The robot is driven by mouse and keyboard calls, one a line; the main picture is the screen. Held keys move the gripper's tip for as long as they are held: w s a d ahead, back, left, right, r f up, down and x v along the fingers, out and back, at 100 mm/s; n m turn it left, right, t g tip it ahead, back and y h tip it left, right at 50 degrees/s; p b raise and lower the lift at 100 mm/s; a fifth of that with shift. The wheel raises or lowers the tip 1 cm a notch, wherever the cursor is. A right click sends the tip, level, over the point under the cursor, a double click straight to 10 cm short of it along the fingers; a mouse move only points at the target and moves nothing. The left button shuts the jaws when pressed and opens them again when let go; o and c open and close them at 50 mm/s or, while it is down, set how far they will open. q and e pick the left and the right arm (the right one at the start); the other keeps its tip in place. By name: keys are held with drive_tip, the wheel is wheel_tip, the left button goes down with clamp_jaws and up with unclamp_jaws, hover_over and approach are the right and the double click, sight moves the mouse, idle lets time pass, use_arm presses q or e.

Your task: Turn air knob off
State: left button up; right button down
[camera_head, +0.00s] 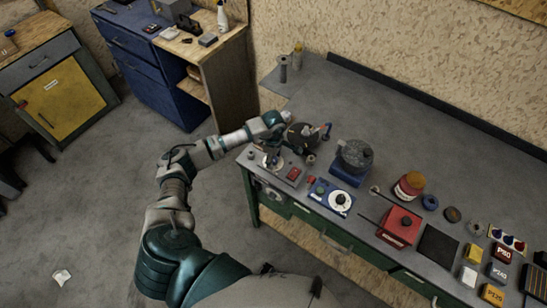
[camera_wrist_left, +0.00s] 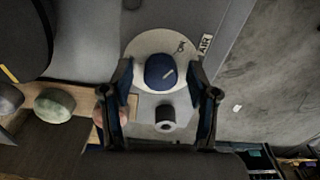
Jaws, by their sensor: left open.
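The air knob (camera_wrist_left: 159,72) is dark blue and rounded, with a short white mark line, and sits on a pale round plate (camera_wrist_left: 143,44) in the left wrist view. A label reading AIR (camera_wrist_left: 205,44) is beside the plate. My left gripper (camera_wrist_left: 160,80) is open, with one finger on each side of the knob; I cannot tell whether they touch it. In the head view my left gripper (camera_head: 272,160) is at the workbench's left front corner, and the knob is too small and covered to make out. My right gripper is not in view.
The grey workbench (camera_head: 350,105) carries a dark round pot on a blue base (camera_head: 354,155), a blue panel with a white dial (camera_head: 340,200) and a red box (camera_head: 399,226). A grey cylinder (camera_wrist_left: 165,117) stands close to the knob. The floor (camera_head: 85,200) at left is mostly clear.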

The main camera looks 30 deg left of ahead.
use_arm(q)
clamp_jaws()
